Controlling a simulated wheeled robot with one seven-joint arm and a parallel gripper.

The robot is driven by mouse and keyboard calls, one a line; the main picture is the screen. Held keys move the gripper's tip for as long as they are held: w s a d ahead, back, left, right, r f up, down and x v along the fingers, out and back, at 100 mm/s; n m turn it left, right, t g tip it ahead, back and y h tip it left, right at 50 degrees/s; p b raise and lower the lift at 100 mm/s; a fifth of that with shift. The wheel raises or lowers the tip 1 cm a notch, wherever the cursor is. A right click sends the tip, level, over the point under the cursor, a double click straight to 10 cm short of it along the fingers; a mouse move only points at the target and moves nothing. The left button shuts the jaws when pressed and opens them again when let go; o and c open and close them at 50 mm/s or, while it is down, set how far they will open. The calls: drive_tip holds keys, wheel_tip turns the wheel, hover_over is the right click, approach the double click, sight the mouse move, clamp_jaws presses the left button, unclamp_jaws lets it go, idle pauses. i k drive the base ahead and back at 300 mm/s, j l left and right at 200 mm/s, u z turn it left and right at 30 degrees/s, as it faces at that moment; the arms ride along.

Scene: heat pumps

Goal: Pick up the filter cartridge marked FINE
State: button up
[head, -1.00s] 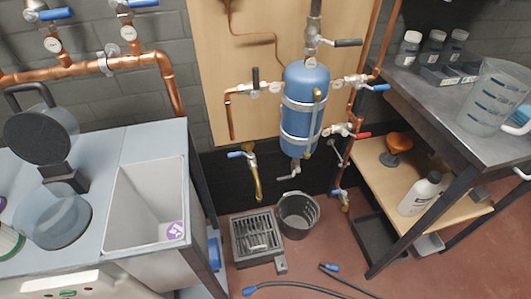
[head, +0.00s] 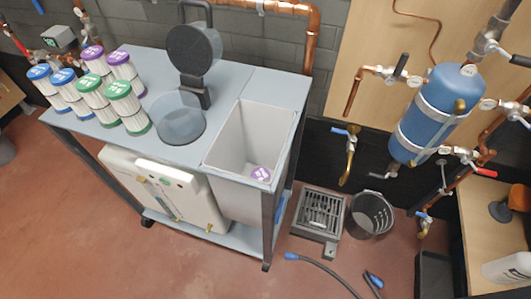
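Several upright filter cartridges stand at the left end of the light blue cart top in the head view. Two have blue caps, a left one (head: 45,88) and a right one (head: 69,93). Two have green caps, a left one (head: 97,98) and a right one (head: 127,107). Two have purple caps, a left one (head: 93,64) and a right one (head: 125,73). White marks show on the caps and sides, but they are too small to read, so I cannot tell which is marked FINE. My gripper is not in view.
The cart top (head: 165,62) also holds a clear round bowl (head: 178,121) under a raised dark lid (head: 193,48). A drain grate (head: 320,212), black bucket (head: 370,213) and hose (head: 325,271) lie right. Red floor is clear in front.

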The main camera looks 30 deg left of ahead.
sight(95, 56)
drive_tip(key=u, duration=1.75)
drive_tip(key=j+z, duration=0.15)
drive_tip(key=z, duration=0.35)
drive_tip(key=i+j+z, duration=0.1)
drive_tip(key=z, duration=0.4)
drive_tip(key=j+z, duration=0.15)
drive_tip(key=j, duration=0.3)
drive_tip(key=j+z, duration=0.2)
drive_tip(key=j, duration=0.25)
drive_tip(key=k+j+z, duration=0.15)
drive_tip(key=j, duration=0.25)
drive_tip(key=j+z, duration=0.15)
drive_tip(key=j, duration=0.3)
drive_tip(key=k+j+z, duration=0.2)
drive_tip(key=j, duration=0.2)
drive_tip(key=k+j, duration=0.1)
drive_tip(key=j, duration=0.85)
drive_tip(key=i+j, duration=0.3)
